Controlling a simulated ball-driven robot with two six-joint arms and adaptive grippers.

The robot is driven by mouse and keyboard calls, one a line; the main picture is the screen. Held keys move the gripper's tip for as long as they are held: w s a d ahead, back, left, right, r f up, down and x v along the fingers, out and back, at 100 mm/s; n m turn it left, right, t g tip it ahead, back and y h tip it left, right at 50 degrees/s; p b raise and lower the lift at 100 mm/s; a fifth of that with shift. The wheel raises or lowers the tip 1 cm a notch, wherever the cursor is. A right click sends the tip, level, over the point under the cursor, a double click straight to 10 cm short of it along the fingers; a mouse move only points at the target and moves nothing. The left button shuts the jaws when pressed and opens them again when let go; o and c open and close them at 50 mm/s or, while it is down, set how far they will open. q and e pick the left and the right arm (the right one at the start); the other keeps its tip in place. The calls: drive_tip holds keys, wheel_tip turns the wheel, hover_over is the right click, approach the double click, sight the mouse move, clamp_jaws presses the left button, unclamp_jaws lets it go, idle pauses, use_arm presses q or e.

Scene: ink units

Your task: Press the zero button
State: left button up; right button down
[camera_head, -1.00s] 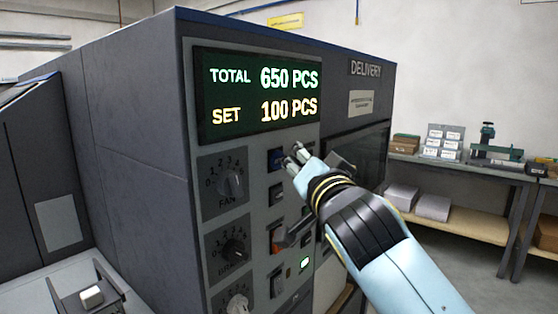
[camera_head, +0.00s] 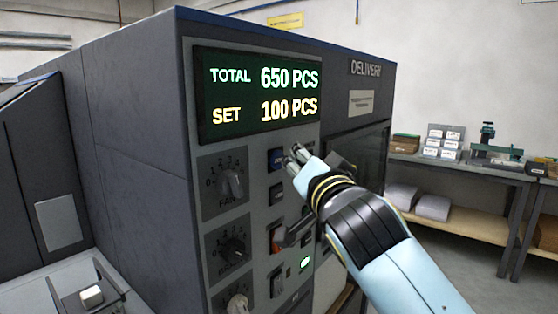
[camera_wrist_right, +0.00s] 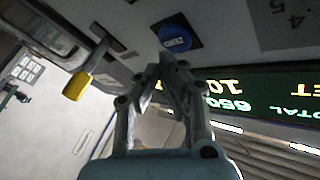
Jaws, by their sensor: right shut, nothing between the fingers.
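A blue button (camera_head: 276,158) sits on a dark square plate near the top of the button column, below the lit display (camera_head: 258,95). It also shows in the right wrist view as a round blue cap (camera_wrist_right: 175,38) with small light lettering I cannot read for sure. My right gripper (camera_head: 298,153) is shut and empty, its fingertips just right of the blue button in the head view. In the right wrist view the fingertips (camera_wrist_right: 167,62) point toward the button, just below it; I cannot tell whether they touch. My left gripper is out of view.
Below are other switches, including an orange-red one (camera_head: 276,238) and a lit green one (camera_head: 305,263). Dial knobs (camera_head: 232,183) stand to the left. A yellow-tipped lever (camera_wrist_right: 77,86) projects in the wrist view. A workbench (camera_head: 462,168) stands back right.

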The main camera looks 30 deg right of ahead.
drive_tip(key=shift+w, duration=0.1)
drive_tip(key=shift+w+a, duration=0.2)
drive_tip(key=shift+w, duration=0.15)
drive_tip(key=shift+w+a+b, duration=0.15)
drive_tip(key=shift+w+b, duration=0.15)
drive_tip(key=shift+w, duration=0.1)
idle(0.8)
drive_tip(key=shift+s, duration=0.1)
idle(0.3)
drive_tip(key=shift+s+d, duration=0.35)
drive_tip(key=shift+s, duration=0.35)
drive_tip(key=shift+s, duration=0.1)
drive_tip(key=shift+s+d+b, duration=0.3)
drive_tip(key=shift+s+b, duration=0.05)
drive_tip(key=shift+s, duration=0.4)
drive_tip(key=shift+s+d+b, duration=0.35)
drive_tip(key=shift+s, duration=0.4)
drive_tip(key=shift+s+d+b, duration=0.3)
drive_tip(key=shift+s+b, duration=0.05)
drive_tip(key=shift+s, duration=0.4)
